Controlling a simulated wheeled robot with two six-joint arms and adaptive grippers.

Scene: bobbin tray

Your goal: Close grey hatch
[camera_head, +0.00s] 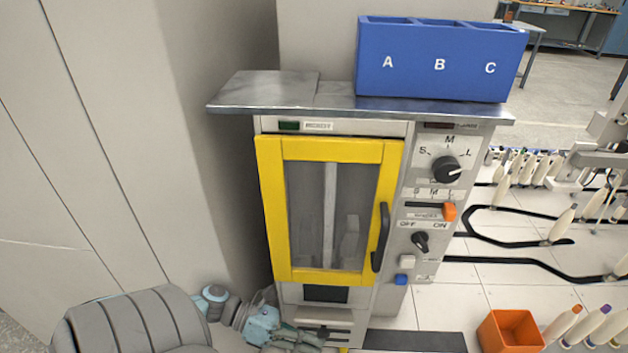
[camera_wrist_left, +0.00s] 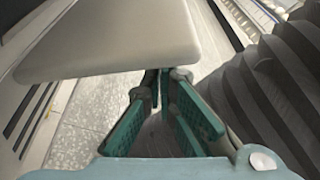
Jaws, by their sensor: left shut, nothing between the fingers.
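The machine's yellow-framed door (camera_head: 330,275) looks shut. Below it is a dark rectangular opening (camera_head: 325,293) in the grey front. A pale grey panel (camera_wrist_left: 115,40), which looks like the grey hatch sticking out from the machine, fills the upper left of the left wrist view. Its edge and hinge are hard to make out in the head view. My left gripper (camera_head: 293,338) is low at the machine's front, by the vent slots. In the wrist view its green fingers (camera_wrist_left: 160,95) are shut and empty, just past the panel's lower edge; contact is unclear. My right gripper is out of view.
A blue bin marked A, B, C (camera_head: 440,65) stands on the metal top (camera_head: 265,92). Knobs and switches (camera_head: 422,242) line the right of the front. An orange box (camera_head: 510,332) stands on the floor at right. A pale wall (camera_head: 130,150) is close on the left.

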